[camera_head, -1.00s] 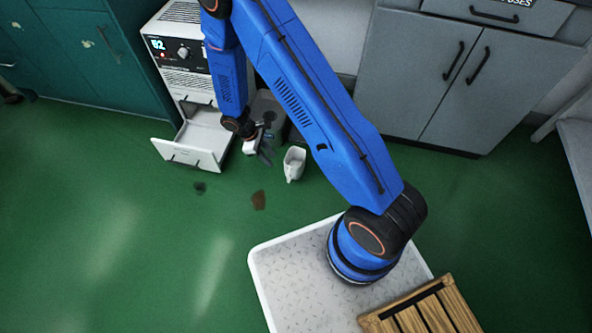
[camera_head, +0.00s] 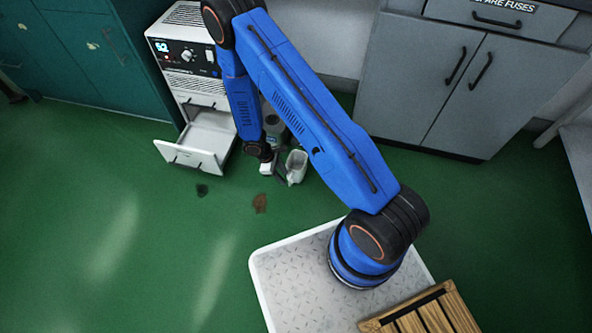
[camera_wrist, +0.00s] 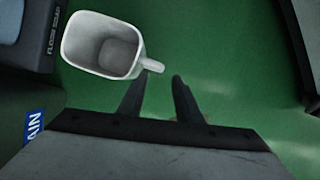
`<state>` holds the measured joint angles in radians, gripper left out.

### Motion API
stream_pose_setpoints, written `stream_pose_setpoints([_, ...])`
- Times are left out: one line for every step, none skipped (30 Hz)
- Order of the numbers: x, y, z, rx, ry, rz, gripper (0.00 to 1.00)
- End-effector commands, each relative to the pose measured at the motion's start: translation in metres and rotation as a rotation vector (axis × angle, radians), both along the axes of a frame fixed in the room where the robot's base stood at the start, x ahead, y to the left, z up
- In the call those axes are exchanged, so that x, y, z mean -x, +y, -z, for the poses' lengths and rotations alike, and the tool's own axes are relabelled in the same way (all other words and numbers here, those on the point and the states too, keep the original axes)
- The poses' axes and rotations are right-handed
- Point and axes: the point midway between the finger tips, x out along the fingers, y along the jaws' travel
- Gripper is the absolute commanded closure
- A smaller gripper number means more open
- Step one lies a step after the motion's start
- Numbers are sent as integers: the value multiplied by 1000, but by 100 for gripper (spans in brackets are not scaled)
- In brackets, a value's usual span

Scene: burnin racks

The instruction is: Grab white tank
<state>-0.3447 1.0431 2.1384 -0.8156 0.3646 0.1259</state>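The white tank (camera_wrist: 103,45) is an open-topped white container with a short spout or handle on its right side in the wrist view. In the head view the tank (camera_head: 297,165) stands on the green floor, partly behind my arm. My gripper (camera_wrist: 161,78) is open and empty, its two dark fingertips apart. In the wrist view the tank's protruding part reaches close to the left fingertip; I cannot tell whether they touch. In the head view my gripper (camera_head: 275,173) is low, just left of the tank, and its fingers are hard to make out.
A white unit (camera_head: 183,52) with an open lower drawer (camera_head: 194,156) stands left of my arm. A grey container labelled "floor soap" (camera_wrist: 37,40) is beside the tank. Grey cabinets (camera_head: 470,85) stand at the right.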

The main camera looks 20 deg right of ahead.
Motion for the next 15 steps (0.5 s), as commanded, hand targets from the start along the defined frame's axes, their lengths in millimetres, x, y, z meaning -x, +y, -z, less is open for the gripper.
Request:
stream_pose_setpoints([1, -1, 2, 1, 1, 0, 69])
stream_pose_setpoints([1, -2, 4, 0, 1, 0, 69])
stream_pose_setpoints([2, -3, 8, 1, 2, 0, 69])
stream_pose_setpoints([3, -5, 11, 1, 2, -1, 69])
stream_pose_setpoints([4, -6, 15, 2, 3, 1, 69])
stream_pose_setpoints([5, -8, 20, 1, 3, 0, 69])
stream_pose_setpoints([6, -9, 24, 1, 3, 1, 69])
stream_pose_setpoints([7, -11, 29, 0, 3, -1, 69])
stream_pose_setpoints([8, -12, 34, 1, 3, 1, 69])
stream_pose_setpoints([8, -14, 37, 1, 2, -1, 69])
stream_pose_setpoints([8, -15, 40, 1, 2, 0, 69])
stream_pose_setpoints([9, -16, 44, 1, 2, -1, 69])
stream_pose_setpoints([10, -17, 46, 1, 2, 0, 69])
stream_pose_setpoints([10, -18, 49, 1, 2, 0, 69])
stream_pose_setpoints([10, -19, 51, 1, 1, -1, 69])
